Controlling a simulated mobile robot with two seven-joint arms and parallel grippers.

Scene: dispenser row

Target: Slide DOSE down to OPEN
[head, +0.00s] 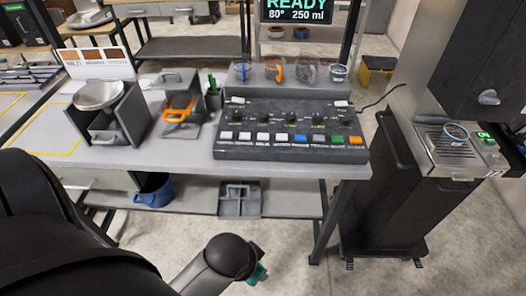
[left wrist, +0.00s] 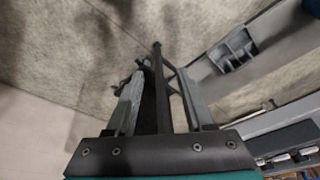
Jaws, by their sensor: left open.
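A dark control panel (head: 290,155) with several knobs and a row of coloured buttons lies on the grey bench. A black and steel dispenser machine (head: 490,60) stands at the right, with a small green light (head: 485,135). I cannot read a DOSE or OPEN label on either, and I cannot pick out the slider. My left gripper (left wrist: 155,78) shows in the left wrist view with its two fingers apart and no object visible between them. In the head view only my arm shows, low in front of the bench, well away from the panel. My right gripper is not in view.
Clear cups (head: 308,73) stand behind the panel. A metal bowl (head: 98,94) on a dark stand and an orange-handled item (head: 178,110) sit at left. A blue bucket (head: 155,190) and a grey tray (head: 240,200) are on the lower shelf. The floor in front is clear.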

